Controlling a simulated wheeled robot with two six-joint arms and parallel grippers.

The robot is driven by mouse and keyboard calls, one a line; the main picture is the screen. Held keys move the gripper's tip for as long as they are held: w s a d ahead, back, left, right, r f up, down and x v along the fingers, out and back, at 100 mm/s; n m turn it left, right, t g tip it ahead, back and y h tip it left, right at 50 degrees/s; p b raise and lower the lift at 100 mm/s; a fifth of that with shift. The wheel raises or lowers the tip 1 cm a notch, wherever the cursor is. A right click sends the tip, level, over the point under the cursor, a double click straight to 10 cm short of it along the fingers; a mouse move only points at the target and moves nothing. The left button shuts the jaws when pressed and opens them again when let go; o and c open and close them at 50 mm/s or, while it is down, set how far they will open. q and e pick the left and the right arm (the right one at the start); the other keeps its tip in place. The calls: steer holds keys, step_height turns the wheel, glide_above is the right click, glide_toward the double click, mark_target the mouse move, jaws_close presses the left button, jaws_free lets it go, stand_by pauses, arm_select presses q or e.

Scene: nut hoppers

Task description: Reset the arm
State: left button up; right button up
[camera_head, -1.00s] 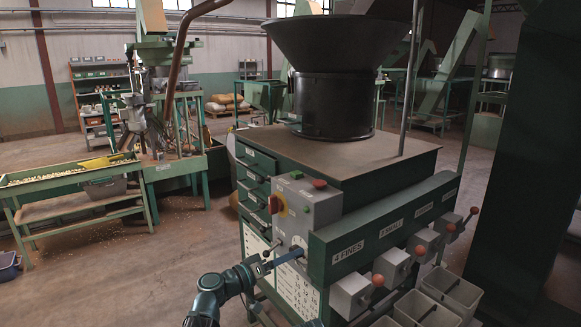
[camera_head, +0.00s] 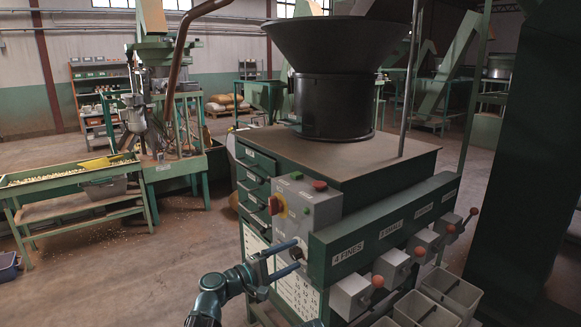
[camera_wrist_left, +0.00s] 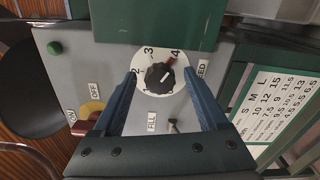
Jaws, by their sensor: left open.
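A grey control box (camera_head: 318,205) is on the near corner of the green machine. In the left wrist view, its black rotary knob (camera_wrist_left: 159,76) sits on a white dial (camera_wrist_left: 150,58) marked with numbers, and its red pointer is near the 4. My left gripper (camera_head: 298,256) is at the box's front face, open, with two blue fingers apart. In the left wrist view the fingers (camera_wrist_left: 160,78) lie on either side of the dial. I cannot tell whether they touch the knob. My right gripper is out of view.
A red-and-yellow switch (camera_head: 277,204) and a red button (camera_head: 320,185) are on the box. Levers with orange balls (camera_head: 378,281) and grey bins (camera_head: 452,289) line the machine's right side. A black hopper (camera_head: 333,80) stands on top.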

arm_select(q)
steer(key=n, duration=0.3)
steer(key=shift+r+n, duration=0.1)
steer(key=shift+n, duration=0.2)
stand_by(0.3)
